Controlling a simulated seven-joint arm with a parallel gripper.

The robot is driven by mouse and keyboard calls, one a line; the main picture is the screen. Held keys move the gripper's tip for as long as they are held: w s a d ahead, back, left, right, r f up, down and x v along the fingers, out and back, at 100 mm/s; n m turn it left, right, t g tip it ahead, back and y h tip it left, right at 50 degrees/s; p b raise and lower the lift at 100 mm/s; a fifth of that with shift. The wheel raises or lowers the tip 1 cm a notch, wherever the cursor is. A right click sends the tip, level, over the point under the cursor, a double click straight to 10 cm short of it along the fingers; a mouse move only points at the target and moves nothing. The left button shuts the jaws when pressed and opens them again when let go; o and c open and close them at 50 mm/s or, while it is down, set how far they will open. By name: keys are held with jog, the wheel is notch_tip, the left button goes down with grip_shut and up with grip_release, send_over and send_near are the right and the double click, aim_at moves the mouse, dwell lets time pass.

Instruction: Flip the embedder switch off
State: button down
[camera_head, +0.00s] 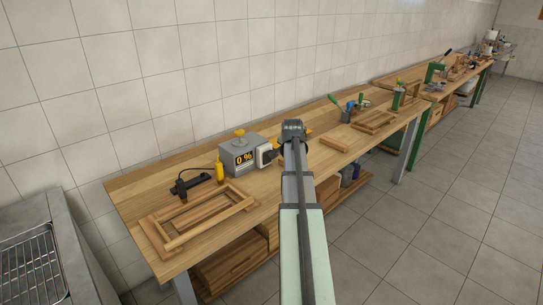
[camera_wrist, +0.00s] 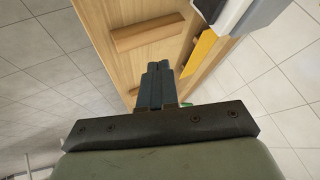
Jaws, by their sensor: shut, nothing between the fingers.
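A grey box (camera_head: 238,156) with a yellow "0 %" display and a yellow knob on top stands on the wooden bench. A white-faced part (camera_head: 265,156) is on its right side. I cannot tell where the embedder switch is. A grey and white box (camera_wrist: 245,12) shows at the top right of the wrist view, probably the same unit. My gripper (camera_wrist: 158,84) is shut and empty, its dark fingers together over the bench edge. In the head view my arm's end is just right of the grey box, and the fingertips are hidden.
A wooden frame (camera_head: 163,237) lies at the bench's near end. A black tool (camera_head: 189,185) and a yellow-handled tool (camera_head: 219,172) lie behind it. A wooden bar (camera_wrist: 147,33) and a yellow piece (camera_wrist: 201,50) show in the wrist view. The floor in front is clear.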

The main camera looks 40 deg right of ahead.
aim_at(268, 158)
jog(key=shift+y, duration=0.4)
jog(key=a, duration=0.1)
jog(key=w+a, duration=0.2)
jog(key=shift+w+a, duration=0.25)
jog(key=shift+a, duration=0.1)
jog(key=x, duration=1)
jog(key=shift+w+r, duration=0.15)
jog(key=shift+w, duration=1.15)
jog(key=shift+w+r, duration=0.15)
jog(key=shift+w, duration=0.75)
